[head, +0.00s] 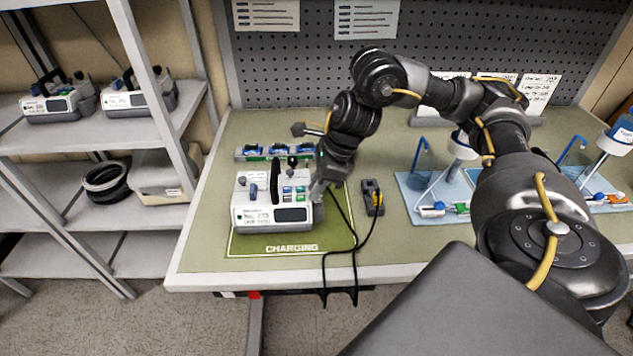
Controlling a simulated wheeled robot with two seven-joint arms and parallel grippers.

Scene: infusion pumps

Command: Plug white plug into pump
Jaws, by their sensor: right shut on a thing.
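The white pump (272,203) stands upright on the green charging mat (347,243), with a dark handle and a small screen on its front. My right gripper (319,190) is close against the pump's right side, pointing down, and is shut on the white plug. The plug itself is mostly hidden by the fingers, so I cannot tell whether it sits in the pump's socket. A black cable (341,252) hangs below the gripper and loops over the table's front edge. My left gripper is not in view.
A small dark device (373,197) with a yellow part lies right of the mat. A rack of blue-topped items (275,152) stands behind the pump. A blue tray (421,200) is further right. Shelves (97,126) with more pumps stand at left.

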